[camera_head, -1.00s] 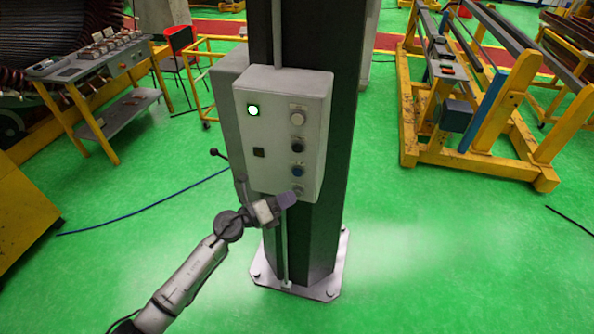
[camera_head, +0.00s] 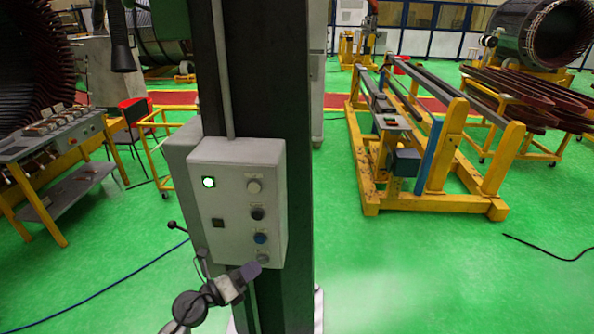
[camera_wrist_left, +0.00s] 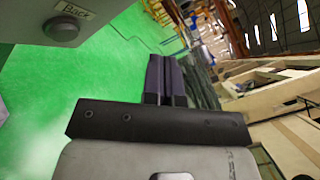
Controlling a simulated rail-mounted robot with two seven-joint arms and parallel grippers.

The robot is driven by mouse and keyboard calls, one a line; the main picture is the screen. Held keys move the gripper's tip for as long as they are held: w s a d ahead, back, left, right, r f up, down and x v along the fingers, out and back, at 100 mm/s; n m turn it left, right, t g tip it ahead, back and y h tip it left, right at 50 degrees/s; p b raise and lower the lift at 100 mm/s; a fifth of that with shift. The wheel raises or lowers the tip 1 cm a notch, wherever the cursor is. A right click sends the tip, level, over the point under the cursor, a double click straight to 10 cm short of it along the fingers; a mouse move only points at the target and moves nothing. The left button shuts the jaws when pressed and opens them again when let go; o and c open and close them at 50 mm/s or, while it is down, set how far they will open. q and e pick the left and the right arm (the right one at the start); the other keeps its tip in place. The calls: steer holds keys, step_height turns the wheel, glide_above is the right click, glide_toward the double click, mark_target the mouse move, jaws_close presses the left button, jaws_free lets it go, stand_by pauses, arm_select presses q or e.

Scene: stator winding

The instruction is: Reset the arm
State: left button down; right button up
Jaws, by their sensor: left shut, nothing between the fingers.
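My left gripper (camera_head: 250,271) is at the lower front of the control box (camera_head: 230,178), close to its lowest button (camera_head: 263,259). In the head view I cannot tell whether it touches the box. In the left wrist view the two dark fingers (camera_wrist_left: 165,80) lie side by side, shut and empty. That view also shows the corner of the box with a round button (camera_wrist_left: 62,31) labelled "Back", apart from the fingers. My right gripper is in neither view.
The box is mounted on a dark column (camera_head: 265,90). A lit green lamp (camera_head: 208,182) and more buttons are on its face. A tool table (camera_head: 50,140) stands left, a yellow frame (camera_head: 430,202) right. Green floor (camera_head: 390,270) is clear at front right.

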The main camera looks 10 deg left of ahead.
arm_select(q)
steer(key=s+a+r+n+t+y, duration=0.15)
steer(key=a+r+n+y, duration=0.45)
steer(key=n+y, duration=0.6)
steer(key=a+r+n+t+y, duration=0.25)
steer(key=a+n+y, duration=0.6)
steer(key=n, duration=0.75)
steer(key=s+d+f+n+g+h, duration=0.25)
steer(key=s+d+f+g, duration=0.2)
steer(key=s+f, duration=0.6)
steer(key=s+d+f+n+g+h, duration=0.1)
steer(key=s+d+f+g+h, duration=0.35)
steer(key=s, duration=1.15)
steer(key=s+d+f+n+g+h, duration=0.1)
steer(key=s+d+f+g, duration=0.35)
steer(key=s+f, duration=0.75)
step_height(320, 180, up, 26)
steer(key=s+a+p, duration=0.1)
steer(key=p, duration=2.3)
steer(key=shift+a+r+g, duration=0.2)
steer(key=shift+a+g, duration=0.1)
steer(key=shift+g, duration=0.15)
